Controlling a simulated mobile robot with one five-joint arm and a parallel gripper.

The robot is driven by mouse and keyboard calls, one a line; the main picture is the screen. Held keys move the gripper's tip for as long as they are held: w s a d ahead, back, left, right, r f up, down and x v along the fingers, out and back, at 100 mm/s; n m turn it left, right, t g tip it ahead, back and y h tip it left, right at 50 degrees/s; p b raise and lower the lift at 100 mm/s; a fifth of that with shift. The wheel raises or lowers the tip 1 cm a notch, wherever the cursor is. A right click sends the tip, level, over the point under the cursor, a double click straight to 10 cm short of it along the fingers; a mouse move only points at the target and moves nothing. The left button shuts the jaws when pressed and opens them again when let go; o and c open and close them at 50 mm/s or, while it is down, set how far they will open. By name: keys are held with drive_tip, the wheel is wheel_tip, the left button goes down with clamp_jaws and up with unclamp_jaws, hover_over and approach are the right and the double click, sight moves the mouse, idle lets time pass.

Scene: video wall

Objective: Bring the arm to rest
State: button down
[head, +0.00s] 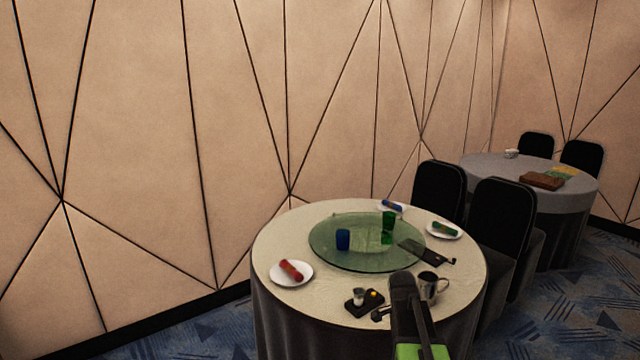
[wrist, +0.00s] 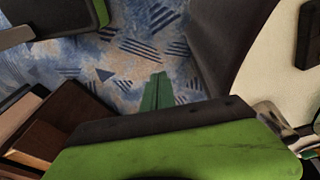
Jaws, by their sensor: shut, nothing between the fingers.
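My gripper (wrist: 158,80) shows in the wrist view as two narrow green fingers lying together, shut with nothing between them. They point out over the blue patterned carpet (wrist: 140,30). The wide green and dark grey part behind them is my own. In the head view my dark arm link (head: 405,300) with a green part (head: 420,351) rises at the bottom, in front of the near round table (head: 330,293). The fingers cannot be made out there.
The table holds a green glass turntable (head: 335,258), blue cup (head: 343,240), green glass (head: 388,225), metal mug (head: 430,287), small black tray (head: 362,304) and plate with a red roll (head: 291,272). Black chairs (head: 440,192) and a second table (head: 480,170) stand right.

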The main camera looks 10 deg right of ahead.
drive_tip(key=s+a+n+y, duration=0.1)
drive_tip(key=s+a+n, duration=0.2)
drive_tip(key=a+n, duration=0.5)
drive_tip(key=s+a+n+y, duration=0.1)
drive_tip(key=s+a+n, duration=0.1)
drive_tip(key=a+n, duration=0.6)
drive_tip(key=a, duration=0.5)
drive_tip(key=shift+s+a+f+n, duration=0.15)
drive_tip(key=shift+s+a+n, duration=0.15)
drive_tip(key=shift+s, duration=0.1)
